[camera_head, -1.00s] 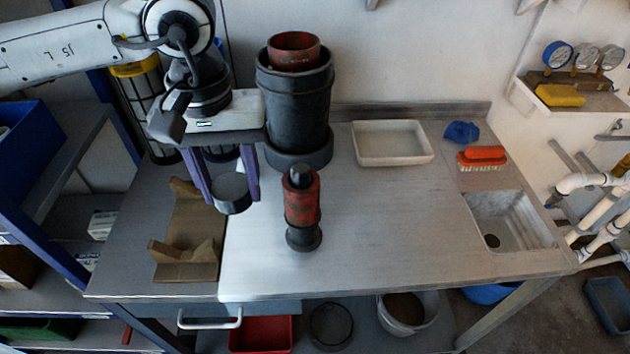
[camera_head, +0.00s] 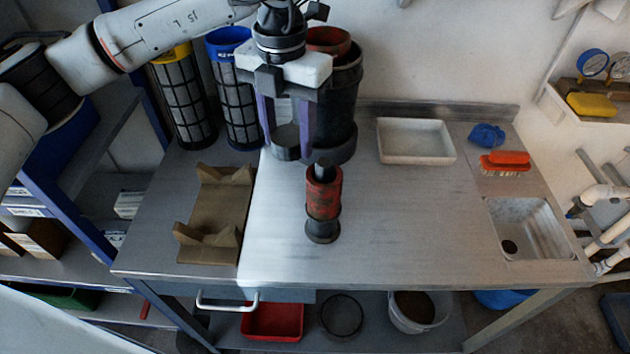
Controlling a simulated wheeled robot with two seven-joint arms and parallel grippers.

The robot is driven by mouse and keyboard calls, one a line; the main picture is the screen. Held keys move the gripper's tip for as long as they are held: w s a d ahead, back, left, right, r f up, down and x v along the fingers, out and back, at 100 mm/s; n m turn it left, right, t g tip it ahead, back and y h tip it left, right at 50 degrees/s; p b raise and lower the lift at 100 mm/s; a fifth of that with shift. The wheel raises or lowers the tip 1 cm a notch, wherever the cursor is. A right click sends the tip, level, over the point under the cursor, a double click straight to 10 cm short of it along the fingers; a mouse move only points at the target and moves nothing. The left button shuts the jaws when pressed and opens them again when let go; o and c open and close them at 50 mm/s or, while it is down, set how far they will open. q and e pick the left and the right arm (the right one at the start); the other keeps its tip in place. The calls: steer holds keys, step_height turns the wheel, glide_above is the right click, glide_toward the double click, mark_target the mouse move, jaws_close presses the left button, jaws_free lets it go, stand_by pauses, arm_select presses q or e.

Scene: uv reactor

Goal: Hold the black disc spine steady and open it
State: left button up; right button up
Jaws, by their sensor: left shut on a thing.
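A small upright piece, a black spine with a red disc stack (camera_head: 323,199), stands on the bench. Its black base rests on the metal and a black post sticks up from its top. My left gripper (camera_head: 287,140) has purple fingers pointing down, shut on a dark round cap (camera_head: 287,150). The gripper holds the cap above the bench, in front of the large black cylinder (camera_head: 338,110) and just left of and behind the upright piece. The gripper partly hides the large cylinder and its red inner part. My right gripper is not in view.
A brown cradle (camera_head: 216,210) lies left on the bench. Yellow-topped (camera_head: 184,105) and blue-topped (camera_head: 236,100) mesh cylinders stand behind it. A white tray (camera_head: 416,141), red brush (camera_head: 505,162), blue cloth (camera_head: 486,134) and sink (camera_head: 528,229) are right. The bench centre right is clear.

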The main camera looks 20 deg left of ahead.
arm_select(q)
steer(key=n, duration=0.4)
steer(key=shift+w+d+f+n, duration=0.15)
steer(key=shift+w+n, duration=0.15)
steer(key=shift+w, duration=0.1)
steer(key=n, duration=0.1)
steer(key=f+n, duration=0.1)
steer(key=n, duration=0.1)
steer(key=f+n, duration=0.1)
steer(key=shift+w+n, duration=0.35)
steer(key=shift+n, duration=0.05)
steer(key=n+b, duration=0.2)
steer(key=n, duration=0.2)
glide_toward(300, 204)
step_height(300, 204, down, 2)
steer(key=shift+f+n, duration=0.15)
steer(key=shift+n, duration=0.35)
step_height(300, 204, down, 4)
steer(key=shift+f+p, duration=0.1)
steer(key=shift+p, duration=0.2)
